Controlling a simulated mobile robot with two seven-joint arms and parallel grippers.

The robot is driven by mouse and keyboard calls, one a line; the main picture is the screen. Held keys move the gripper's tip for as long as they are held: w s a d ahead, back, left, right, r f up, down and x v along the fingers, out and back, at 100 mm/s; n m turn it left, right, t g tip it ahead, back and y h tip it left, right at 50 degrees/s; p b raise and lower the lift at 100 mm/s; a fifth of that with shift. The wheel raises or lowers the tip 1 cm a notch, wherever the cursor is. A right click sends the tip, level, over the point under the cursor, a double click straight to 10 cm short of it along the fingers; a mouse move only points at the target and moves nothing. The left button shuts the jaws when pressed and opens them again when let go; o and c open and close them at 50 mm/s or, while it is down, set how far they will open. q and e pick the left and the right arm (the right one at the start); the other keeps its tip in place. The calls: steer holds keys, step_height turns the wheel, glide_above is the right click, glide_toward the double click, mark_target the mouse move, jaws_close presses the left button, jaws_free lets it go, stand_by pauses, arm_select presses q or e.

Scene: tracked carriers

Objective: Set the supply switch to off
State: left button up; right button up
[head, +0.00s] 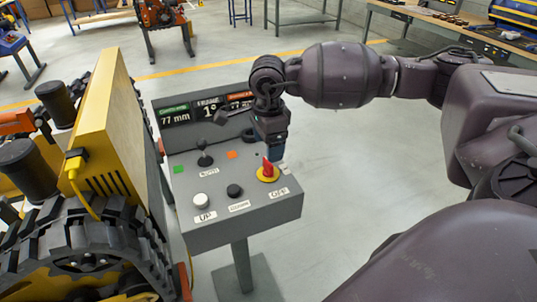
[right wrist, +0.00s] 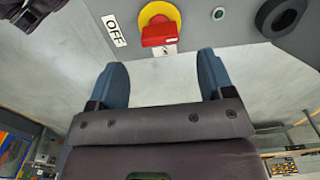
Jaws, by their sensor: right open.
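The supply switch (head: 267,171) is a red handle on a yellow round base, at the right front of the grey control panel (head: 245,213). In the right wrist view the switch (right wrist: 160,33) shows at the top middle. A white OFF label (right wrist: 114,30) is beside it, and another white label is partly covered by the red handle. My right gripper (head: 272,152) hangs just behind and above the switch in the head view. In the right wrist view its two blue fingers (right wrist: 163,63) are apart with nothing between them, and the handle lies beyond their tips. My left gripper is out of view.
The panel also carries a black joystick (head: 205,155), a white button (head: 201,201), a black button (head: 234,191) and a display (head: 176,117). A yellow tracked machine (head: 110,120) stands close on the left. Open floor lies behind; workbenches stand farther back.

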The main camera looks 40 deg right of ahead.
steer(key=shift+r, duration=2.7)
